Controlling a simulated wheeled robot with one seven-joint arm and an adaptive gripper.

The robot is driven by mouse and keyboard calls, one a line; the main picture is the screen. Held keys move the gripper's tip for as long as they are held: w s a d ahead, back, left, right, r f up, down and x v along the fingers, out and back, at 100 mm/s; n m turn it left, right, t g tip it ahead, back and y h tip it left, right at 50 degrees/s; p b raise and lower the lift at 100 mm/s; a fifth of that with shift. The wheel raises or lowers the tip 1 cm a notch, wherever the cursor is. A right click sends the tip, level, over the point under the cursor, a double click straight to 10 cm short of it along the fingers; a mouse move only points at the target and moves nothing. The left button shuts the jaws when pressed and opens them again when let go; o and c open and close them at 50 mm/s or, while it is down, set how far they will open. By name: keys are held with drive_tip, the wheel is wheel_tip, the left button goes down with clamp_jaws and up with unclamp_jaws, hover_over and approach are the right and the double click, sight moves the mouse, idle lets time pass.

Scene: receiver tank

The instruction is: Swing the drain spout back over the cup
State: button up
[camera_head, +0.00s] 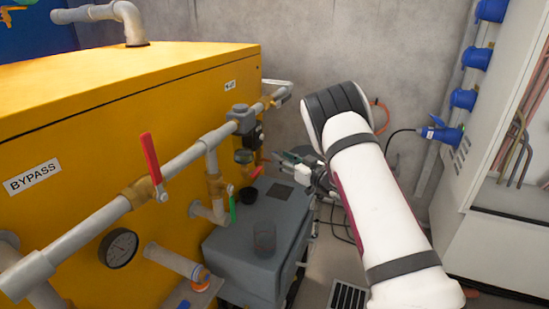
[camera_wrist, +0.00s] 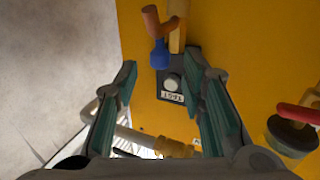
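My gripper (camera_head: 293,160) is in front of the yellow tank's far end, above the grey box. In the wrist view its two teal fingers (camera_wrist: 165,108) stand wide apart with nothing between them. Beyond the fingertips, a copper-coloured bent piece (camera_wrist: 152,22) with a blue body sits against the yellow panel; it may be the drain spout, but I cannot tell for sure. A see-through dark cup (camera_head: 265,238) stands upright on the grey box (camera_head: 228,250). A small black round cup-like thing (camera_head: 248,196) is behind it, near the pipework.
A pipe with a red-handled valve (camera_head: 152,158) runs along the yellow tank (camera_head: 110,110). A green handle (camera_head: 232,208) hangs below it. A labelled button plate (camera_wrist: 171,86) is beyond my fingers. A white cabinet (camera_head: 495,215) stands right, and a floor grate (camera_head: 348,297) lies below.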

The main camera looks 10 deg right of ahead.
drive_tip(key=shift+b+x, duration=0.45)
drive_tip(key=shift+x, duration=1.85)
clamp_jaws()
